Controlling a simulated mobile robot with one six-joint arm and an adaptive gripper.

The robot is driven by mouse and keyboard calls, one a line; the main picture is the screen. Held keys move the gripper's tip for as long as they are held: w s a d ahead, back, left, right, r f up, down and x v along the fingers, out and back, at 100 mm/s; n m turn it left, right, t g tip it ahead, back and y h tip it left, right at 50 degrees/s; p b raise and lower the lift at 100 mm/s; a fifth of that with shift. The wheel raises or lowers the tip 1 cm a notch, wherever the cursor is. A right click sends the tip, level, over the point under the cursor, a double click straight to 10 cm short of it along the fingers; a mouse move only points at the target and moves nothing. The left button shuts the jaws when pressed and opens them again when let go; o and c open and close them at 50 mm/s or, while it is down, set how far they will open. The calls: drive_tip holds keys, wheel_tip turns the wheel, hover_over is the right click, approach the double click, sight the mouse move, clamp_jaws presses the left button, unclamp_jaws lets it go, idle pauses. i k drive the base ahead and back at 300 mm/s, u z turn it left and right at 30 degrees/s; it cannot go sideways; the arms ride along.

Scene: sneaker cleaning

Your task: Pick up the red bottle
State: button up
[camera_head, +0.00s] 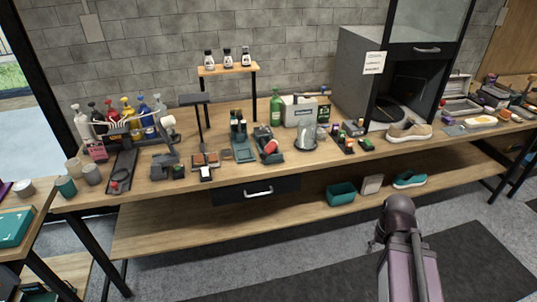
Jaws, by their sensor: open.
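The red bottle (111,110) stands upright among several coloured squeeze bottles at the left end of the long workbench. A dark bottle is to its left and a yellow bottle (128,109) is to its right. A dark rack with white prongs (128,127) stands in front and hides part of its lower body. My arm (408,255) rises at the lower right, in front of the bench and far from the bottle. My gripper's fingers do not show in this view.
The workbench (330,167) is crowded with tools and small bottles. A dark stand (195,100) and a raised wooden shelf (228,69) rise behind. A grey cabinet (357,75) is right of centre. A side table (38,212) is at the left. The floor before the bench looks clear.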

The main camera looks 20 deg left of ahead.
sight(271, 147)
drive_tip(key=z, duration=0.7)
drive_tip(key=i, duration=1.35)
drive_tip(key=u, duration=1.2)
